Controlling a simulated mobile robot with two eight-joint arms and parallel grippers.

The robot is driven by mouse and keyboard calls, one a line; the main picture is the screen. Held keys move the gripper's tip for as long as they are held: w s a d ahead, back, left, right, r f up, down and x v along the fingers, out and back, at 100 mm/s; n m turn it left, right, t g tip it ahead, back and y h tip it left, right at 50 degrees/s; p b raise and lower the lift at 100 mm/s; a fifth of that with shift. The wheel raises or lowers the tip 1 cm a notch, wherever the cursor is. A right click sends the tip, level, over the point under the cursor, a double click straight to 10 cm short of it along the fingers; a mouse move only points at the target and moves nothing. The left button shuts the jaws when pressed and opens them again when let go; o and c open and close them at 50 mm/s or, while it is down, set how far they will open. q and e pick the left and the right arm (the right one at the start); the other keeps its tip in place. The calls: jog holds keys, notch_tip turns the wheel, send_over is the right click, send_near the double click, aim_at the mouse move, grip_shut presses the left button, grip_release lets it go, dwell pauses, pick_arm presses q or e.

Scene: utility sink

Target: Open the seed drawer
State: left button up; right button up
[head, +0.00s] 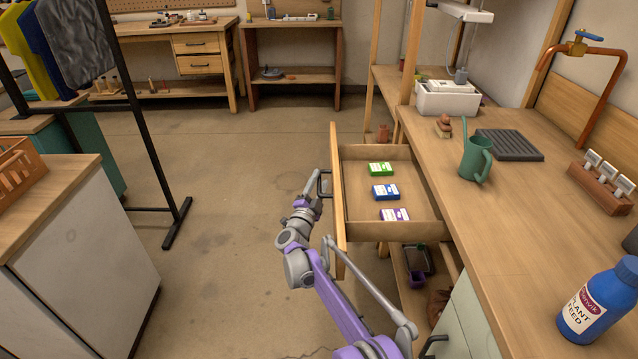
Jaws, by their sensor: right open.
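The seed drawer (337,210) is pulled well out from under the right-hand wooden bench. Inside lie a green packet (380,169), a blue packet (385,192) and a purple-and-white packet (394,215) in a row. The drawer's dark handle (323,181) is on its front panel, facing left. My right gripper (317,189) is at this handle, with its jaws open. I cannot tell whether the fingers are still around the handle or touch it. My left gripper is out of view.
On the bench (480,215) stand a green watering can (476,158), a dark ribbed tray (509,145) and a blue plant feed bottle (598,300). A white cabinet (75,270) and a black rack stand at left. The floor (230,190) between is clear.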

jog(key=p+v, duration=0.1)
jog(key=v, duration=0.9)
jog(key=shift+s, duration=0.4)
jog(key=shift+a+f, duration=0.1)
